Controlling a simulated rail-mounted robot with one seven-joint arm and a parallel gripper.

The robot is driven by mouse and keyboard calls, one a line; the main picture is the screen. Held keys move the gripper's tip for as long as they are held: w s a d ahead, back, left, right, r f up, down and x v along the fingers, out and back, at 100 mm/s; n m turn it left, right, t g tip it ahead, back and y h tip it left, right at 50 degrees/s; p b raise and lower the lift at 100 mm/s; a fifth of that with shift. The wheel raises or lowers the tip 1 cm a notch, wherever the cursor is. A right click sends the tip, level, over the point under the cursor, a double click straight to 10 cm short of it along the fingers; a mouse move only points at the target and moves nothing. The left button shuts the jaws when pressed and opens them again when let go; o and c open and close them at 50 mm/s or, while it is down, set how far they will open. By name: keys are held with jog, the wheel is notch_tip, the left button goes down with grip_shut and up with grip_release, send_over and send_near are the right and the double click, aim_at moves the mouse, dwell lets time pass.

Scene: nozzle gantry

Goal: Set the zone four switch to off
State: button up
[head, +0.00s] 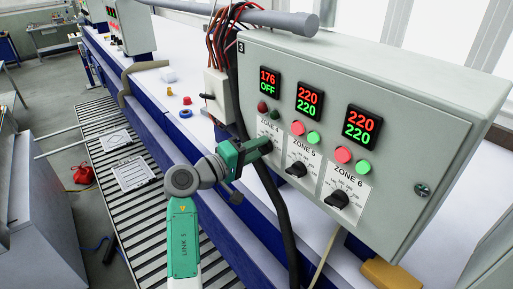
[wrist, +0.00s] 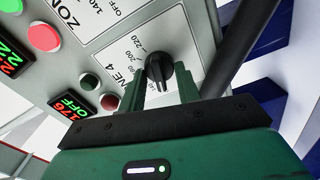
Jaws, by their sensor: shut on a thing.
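The zone four switch is a black rotary knob (wrist: 159,68) on a white dial plate (wrist: 128,53) marked ZONE 4, with temperature numbers around it. My gripper (wrist: 163,86) is shut on this knob, one green finger on each side. In the head view my gripper (head: 256,151) reaches the panel from the left and hides most of the knob. I cannot clearly tell where the knob points. The zone four display (head: 269,81) reads 176 in red above OFF in green. The red lamp (head: 262,106) and green lamp (head: 274,115) below it are dark.
The zone five knob (head: 296,169) and zone six knob (head: 337,200) sit close by on the grey control box (head: 400,90). Both their displays read 220 over 220, with lit lamps. A thick black cable (head: 272,195) hangs beside my gripper. A roller conveyor (head: 130,205) lies below left.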

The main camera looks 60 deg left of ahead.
jog(key=o, duration=1)
jog(key=shift+c, duration=0.2)
jog(key=shift+s, duration=0.1)
jog(key=b+v, duration=0.2)
jog(key=v, duration=0.5)
jog(key=shift+s, duration=0.35)
